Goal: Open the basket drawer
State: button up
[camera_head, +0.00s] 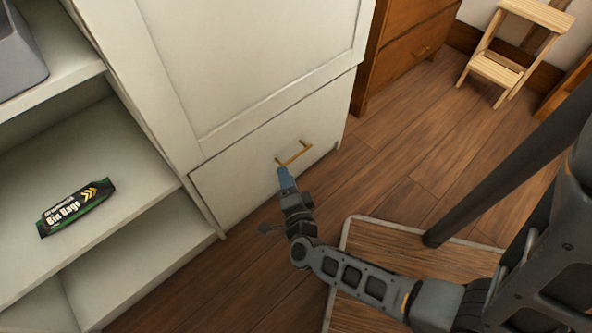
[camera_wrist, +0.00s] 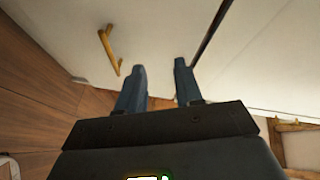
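A white drawer front (camera_head: 262,165) with a brass bar handle (camera_head: 293,153) sits at the bottom of the white cabinet, flush with it. My gripper (camera_head: 284,172) is in front of the drawer, just below the handle in the head view. In the wrist view the two blue fingers of my gripper (camera_wrist: 160,66) stand apart with nothing between them. The handle (camera_wrist: 108,48) lies to the left of the fingers there, apart from them. No basket shows in either view.
Open white shelves (camera_head: 110,150) at the left hold a bin bags pack (camera_head: 74,207). A wooden chest (camera_head: 405,45) and a step stool (camera_head: 505,60) stand at the back right. A mat (camera_head: 420,250) lies beneath my arm.

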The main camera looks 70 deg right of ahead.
aim_at(296, 157)
jog(key=d+f+m+g+b, duration=0.1)
jog(key=d+f+m+b, duration=0.1)
jog(key=d, duration=0.3)
jog(key=w+d+f+m+g+h+b, duration=0.1)
jog(key=d+f+g+b, duration=0.1)
jog(key=d+f, duration=0.3)
jog(key=w+d+f+m+g+b, duration=0.1)
jog(key=d+f+m+g+b, duration=0.1)
jog(key=d+f, duration=0.2)
jog(key=shift+d+m, duration=0.3)
jog(key=shift+d, duration=0.7)
grip_shut()
